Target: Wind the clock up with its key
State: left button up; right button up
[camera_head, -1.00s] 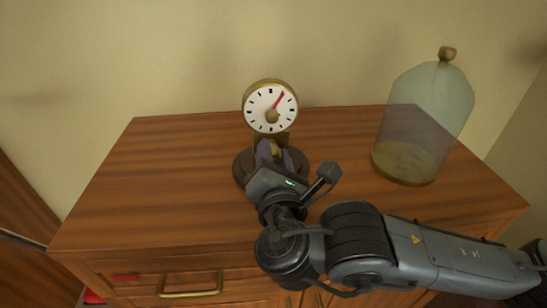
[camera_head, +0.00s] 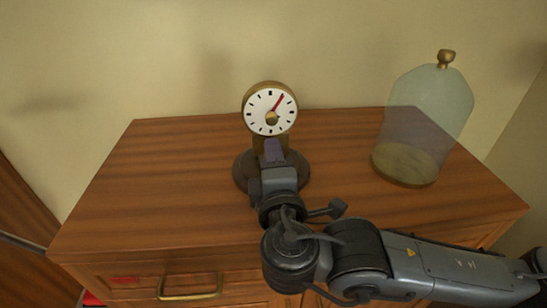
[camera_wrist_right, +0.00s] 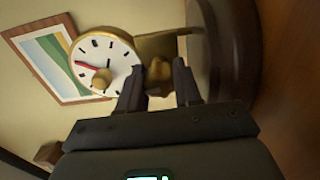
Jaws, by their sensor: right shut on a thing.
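The clock (camera_head: 258,104) has a white round face in a gold rim, a red hand pointing to the upper right and a brass knob at its centre. It stands on a round dark base (camera_head: 241,170) on the wooden cabinet. My right gripper (camera_head: 273,150) is in front of the clock, below the face. In the wrist view its fingers (camera_wrist_right: 158,78) are either side of a brass key (camera_wrist_right: 158,70) below the face, and are shut on it. The clock face (camera_wrist_right: 90,50) also shows there, turned sideways. My left gripper is not in view.
A glass dome (camera_head: 425,110) with a brass knob stands on the right of the cabinet top (camera_head: 175,170). The left of the top is clear. A drawer handle (camera_head: 190,287) is at the front. A framed picture (camera_wrist_right: 52,58) hangs on the wall.

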jog(key=shift+m, duration=1.1)
jog(key=o, duration=1)
jog(key=shift+o, duration=0.2)
